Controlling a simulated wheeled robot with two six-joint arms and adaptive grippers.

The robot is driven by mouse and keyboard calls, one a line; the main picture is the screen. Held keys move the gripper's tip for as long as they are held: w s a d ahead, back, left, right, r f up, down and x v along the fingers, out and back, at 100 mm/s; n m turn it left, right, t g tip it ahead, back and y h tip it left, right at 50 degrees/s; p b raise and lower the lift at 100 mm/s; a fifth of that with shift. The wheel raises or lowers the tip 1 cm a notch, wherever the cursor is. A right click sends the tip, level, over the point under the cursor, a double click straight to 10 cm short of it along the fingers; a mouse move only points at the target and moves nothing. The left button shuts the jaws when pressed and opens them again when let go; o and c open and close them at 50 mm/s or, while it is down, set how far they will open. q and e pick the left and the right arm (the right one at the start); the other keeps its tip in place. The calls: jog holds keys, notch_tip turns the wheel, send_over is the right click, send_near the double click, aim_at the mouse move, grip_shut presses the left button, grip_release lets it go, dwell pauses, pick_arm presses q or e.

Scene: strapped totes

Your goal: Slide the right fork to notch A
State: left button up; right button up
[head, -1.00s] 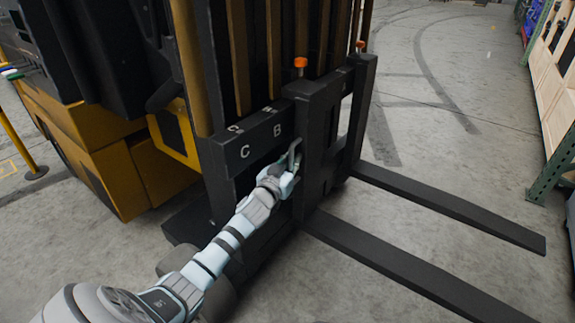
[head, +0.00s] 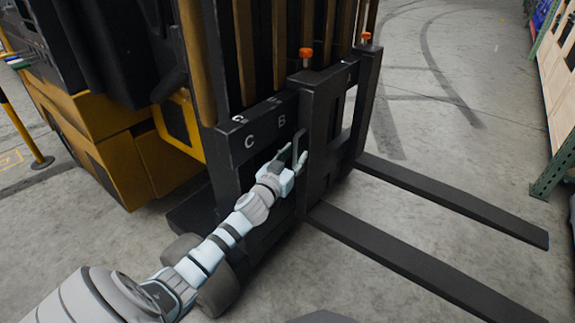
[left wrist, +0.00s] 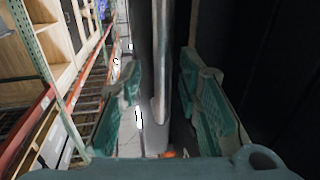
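The two dark forks hang on the forklift's black carriage. The near fork (head: 400,262) stands to the right of the letter B on the top rail (head: 262,122), and the far fork (head: 455,200) is beyond it. An orange knob (head: 306,53) tops the near fork's upright. My left gripper (head: 293,158) is at the near fork's upright, below the rail. In the left wrist view its teal fingers (left wrist: 163,105) are apart, with a grey upright bar (left wrist: 160,65) between them and gaps beside it. My right gripper is not in view.
The yellow and black forklift body (head: 140,160) stands at the left, with the mast behind the carriage. A second orange knob (head: 366,38) tops the far fork. Shelving (head: 560,155) lines the right edge. The concrete floor between is clear.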

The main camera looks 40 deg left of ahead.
pick_arm(q)
jog(key=v, duration=1)
